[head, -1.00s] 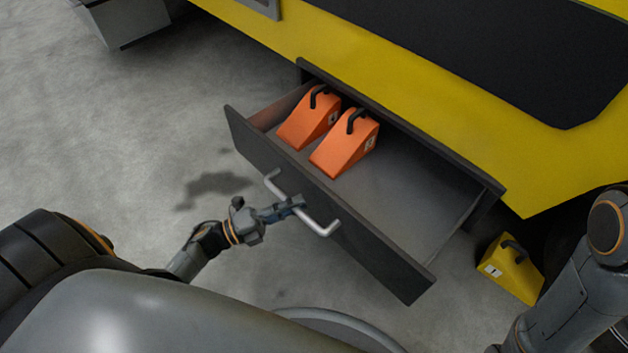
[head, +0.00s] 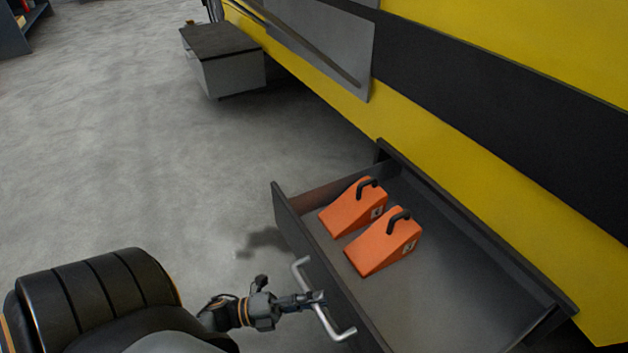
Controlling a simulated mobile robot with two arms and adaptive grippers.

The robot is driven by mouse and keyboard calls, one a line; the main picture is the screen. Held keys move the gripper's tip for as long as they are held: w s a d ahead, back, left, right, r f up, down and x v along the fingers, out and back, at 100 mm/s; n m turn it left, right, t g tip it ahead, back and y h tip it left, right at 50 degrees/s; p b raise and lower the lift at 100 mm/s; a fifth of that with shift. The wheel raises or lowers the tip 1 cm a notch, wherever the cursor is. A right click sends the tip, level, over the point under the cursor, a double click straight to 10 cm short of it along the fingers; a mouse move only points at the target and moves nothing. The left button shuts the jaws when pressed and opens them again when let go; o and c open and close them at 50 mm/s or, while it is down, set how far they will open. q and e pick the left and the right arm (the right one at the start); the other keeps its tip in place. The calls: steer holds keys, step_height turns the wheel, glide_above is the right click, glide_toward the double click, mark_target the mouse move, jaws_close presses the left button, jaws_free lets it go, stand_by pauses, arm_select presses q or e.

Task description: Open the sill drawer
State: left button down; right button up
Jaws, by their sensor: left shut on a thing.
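The sill drawer (head: 292,222) is pulled well out from under the yellow vehicle body, and its inside shows. Two orange wedge blocks with black handles lie in it: one farther left (head: 347,210) and one to its right (head: 377,252). The drawer's pale bar handle (head: 339,333) is on its dark front panel. My left gripper (head: 314,299) is shut on the middle of this handle. The fingers partly hide the bar there. The near right end of the drawer is cut off by the lower picture edge. My right gripper is not in view.
A grey step box (head: 228,75) stands by the yellow vehicle side (head: 325,90) at the upper left. A dark shelf unit (head: 15,38) is in the far left corner. The concrete floor left of the drawer is clear.

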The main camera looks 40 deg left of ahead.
arm_select(q)
steer(key=c, duration=1.3)
jaws_free()
steer(key=shift+a, duration=0.1)
steer(key=v, duration=1.2)
steer(key=shift+f, duration=0.1)
